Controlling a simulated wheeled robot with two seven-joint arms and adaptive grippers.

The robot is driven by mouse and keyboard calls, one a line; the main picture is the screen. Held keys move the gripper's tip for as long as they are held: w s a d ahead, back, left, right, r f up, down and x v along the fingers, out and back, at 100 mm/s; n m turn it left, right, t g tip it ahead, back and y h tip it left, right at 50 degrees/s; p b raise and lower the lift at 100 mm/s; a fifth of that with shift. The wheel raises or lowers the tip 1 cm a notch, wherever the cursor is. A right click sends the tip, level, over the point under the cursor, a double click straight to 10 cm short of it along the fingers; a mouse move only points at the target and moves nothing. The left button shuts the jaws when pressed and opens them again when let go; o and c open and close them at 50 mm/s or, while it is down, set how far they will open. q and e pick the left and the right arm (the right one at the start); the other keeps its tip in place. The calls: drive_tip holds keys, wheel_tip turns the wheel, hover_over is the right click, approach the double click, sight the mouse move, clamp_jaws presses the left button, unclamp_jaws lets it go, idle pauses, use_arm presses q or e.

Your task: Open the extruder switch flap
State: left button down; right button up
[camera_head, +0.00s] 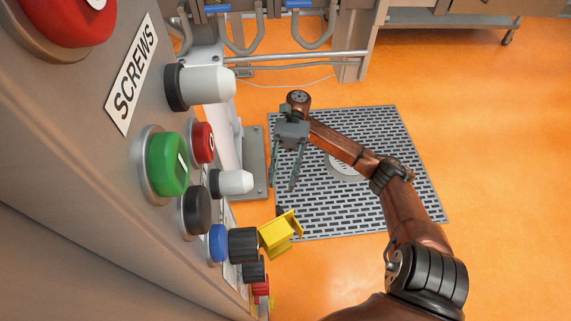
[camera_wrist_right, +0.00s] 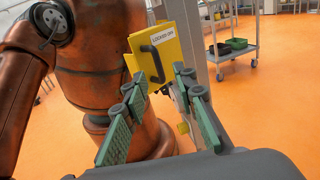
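The yellow switch flap (camera_head: 281,233) sticks out from the lower right edge of the control panel in the head view. In the right wrist view the yellow flap (camera_wrist_right: 171,58) has a black handle (camera_wrist_right: 151,62) and a "LOCKED OFF" label, and it shows beyond the fingertips. I cannot tell whether the flap is shut. My right gripper (camera_head: 283,183) is open and empty, apart from the flap and above it in the head picture. The right wrist view shows its two green-padded fingers spread (camera_wrist_right: 160,78). My left gripper is not in view.
The panel (camera_head: 95,165) carries a green button (camera_head: 167,165), red buttons (camera_head: 203,142) and several black, blue and white knobs close to the flap. A grated floor mat (camera_head: 390,140) lies below my right arm. A cart (camera_wrist_right: 231,50) stands farther off on open orange floor.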

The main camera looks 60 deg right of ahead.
drive_tip(key=shift+v, duration=1.9)
